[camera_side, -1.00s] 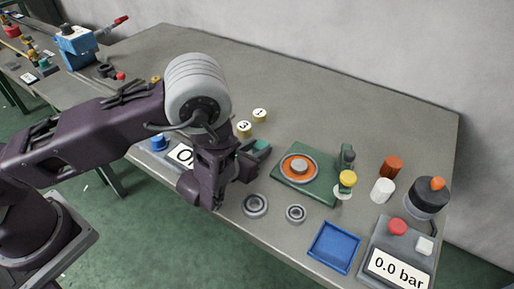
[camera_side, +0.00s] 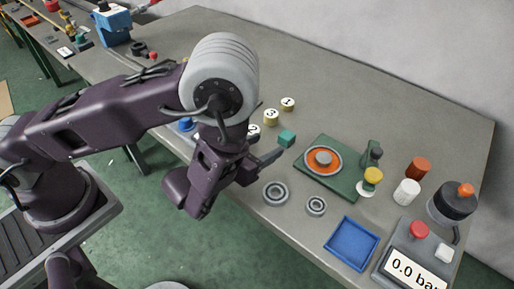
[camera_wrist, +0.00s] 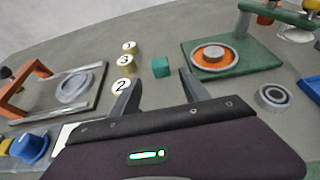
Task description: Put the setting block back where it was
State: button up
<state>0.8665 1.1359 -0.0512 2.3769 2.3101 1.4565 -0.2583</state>
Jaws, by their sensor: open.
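The setting block appears to be the small teal cube (camera_side: 287,139). It stands on the grey bench between the numbered brass cylinders and the green fixture. In the wrist view the teal cube (camera_wrist: 161,67) sits just beyond my fingertips, centred between them, with bare bench around it. My gripper (camera_wrist: 160,79) is open and empty, its two dark fingers apart and not touching the cube. In the side view my gripper (camera_side: 268,151) is just left of the cube, with one finger partly hidden.
Brass cylinders marked 1, 2 and 3 (camera_wrist: 123,61) stand left of the cube. The green fixture (camera_wrist: 245,58) with an orange ring is right. Two metal rings (camera_side: 275,193), a blue tray (camera_side: 351,243) and a pressure box (camera_side: 411,255) lie along the front edge.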

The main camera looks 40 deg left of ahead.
jog(key=shift+v, duration=1.6)
jog(key=w+a+r+n+y, duration=0.1)
jog(key=a+r+n+y, duration=0.4)
jog(key=a+r, duration=0.35)
jog(key=s+a+r+n+g+y, duration=0.3)
jog(key=s+a+r+n+y, duration=0.1)
jog(key=a+n, duration=0.25)
jog(key=s+a+r+n+g+y, duration=0.3)
jog(key=s+a+r+n, duration=0.15)
jog(key=a+n, duration=0.2)
jog(key=s+a+n+g+h, duration=0.25)
jog(key=s+n+g, duration=0.55)
jog(key=s, duration=0.4)
jog(key=d+r+n+t+h, duration=0.2)
jog(key=d+n+t+h, duration=0.1)
jog(key=d+n+h, duration=0.1)
jog(key=d+r+n+t+h, duration=0.3)
jog(key=d+n+h, duration=0.2)
jog(key=d, duration=0.4)
jog(key=shift+s+r+n, duration=0.3)
jog(key=shift+s+n, duration=0.05)
jog(key=shift+n, duration=0.15)
